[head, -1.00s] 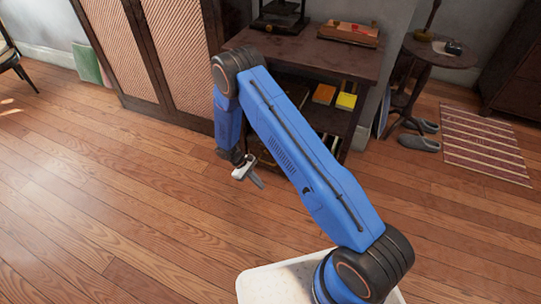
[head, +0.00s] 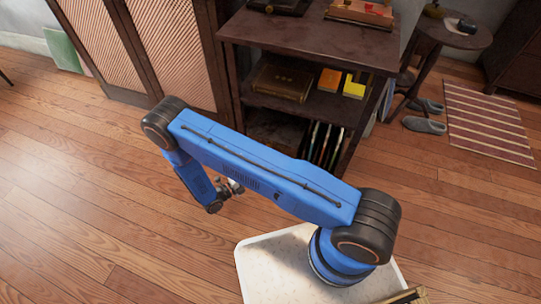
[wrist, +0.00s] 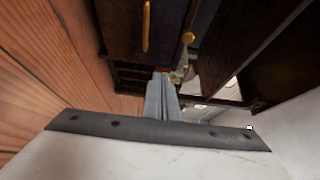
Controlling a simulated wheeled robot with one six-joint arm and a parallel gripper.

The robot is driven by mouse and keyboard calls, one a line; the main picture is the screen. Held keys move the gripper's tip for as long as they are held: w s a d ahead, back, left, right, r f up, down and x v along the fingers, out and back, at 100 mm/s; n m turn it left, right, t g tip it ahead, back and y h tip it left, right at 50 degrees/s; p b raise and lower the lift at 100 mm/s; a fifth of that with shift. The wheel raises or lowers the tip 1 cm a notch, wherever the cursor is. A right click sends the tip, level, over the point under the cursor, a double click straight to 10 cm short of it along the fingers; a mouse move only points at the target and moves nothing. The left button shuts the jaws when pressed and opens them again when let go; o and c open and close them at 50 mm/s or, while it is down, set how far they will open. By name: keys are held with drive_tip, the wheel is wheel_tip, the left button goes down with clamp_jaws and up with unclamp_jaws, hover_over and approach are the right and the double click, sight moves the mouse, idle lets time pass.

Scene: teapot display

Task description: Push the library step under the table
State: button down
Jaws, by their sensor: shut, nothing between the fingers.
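My gripper (head: 232,187) shows in the head view low over the floor in front of the shelf unit, partly hidden by my blue arm. In the wrist view its grey fingers (wrist: 162,100) are together, with nothing seen between them. A dark wooden piece with a brass handle (wrist: 146,25) and a brass knob (wrist: 188,38) lies beyond the fingertips; I cannot tell whether it is the step or the table. A dark piece with a brass-coloured edge (head: 405,297) is cut off at the bottom of the head view. No library step is clearly recognisable.
A dark shelf unit (head: 300,42) with books stands at the back. A round side table (head: 450,35) stands at the right, near grey slippers (head: 424,125) and a striped rug (head: 488,125). A cabinet (head: 145,50) stands at the back left. The wooden floor (head: 80,210) at left is clear.

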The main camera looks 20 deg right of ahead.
sight(277, 148)
drive_tip(key=x, duration=0.4)
drive_tip(key=w+x, duration=0.1)
drive_tip(key=x, duration=0.6)
drive_tip(key=shift+w, duration=0.45)
drive_tip(key=shift+w+d, duration=0.25)
drive_tip(key=shift+w, duration=0.4)
drive_tip(key=shift+w+d, duration=0.25)
drive_tip(key=shift+w, duration=0.4)
drive_tip(key=shift+w+d, duration=0.3)
drive_tip(key=shift+w, duration=0.35)
drive_tip(key=shift+w+d, duration=0.25)
drive_tip(key=shift+w, duration=0.4)
